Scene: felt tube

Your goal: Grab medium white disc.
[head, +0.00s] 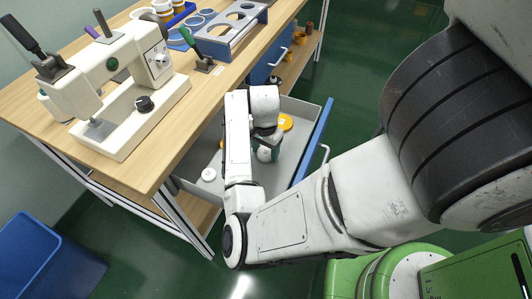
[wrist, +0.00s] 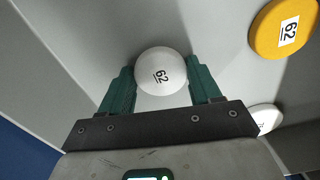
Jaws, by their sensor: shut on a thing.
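A white disc (wrist: 161,72) marked 62 sits between the green fingers of my gripper (wrist: 162,90) in the wrist view. The fingers touch it on both sides, and my gripper is shut on it. In the head view my gripper (head: 266,148) reaches down into the open drawer (head: 300,118), and the disc it holds is hidden there. Another white disc (wrist: 266,118) is partly hidden behind the right side of my gripper in the wrist view. I cannot tell whether the held disc touches the drawer floor.
A yellow disc (wrist: 283,28) marked 62 lies in the drawer; it shows in the head view too (head: 285,122). A small white disc (head: 208,174) lies near the drawer's left end. A sewing machine (head: 120,75) stands on the workbench, and a blue bin (head: 45,258) is at lower left.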

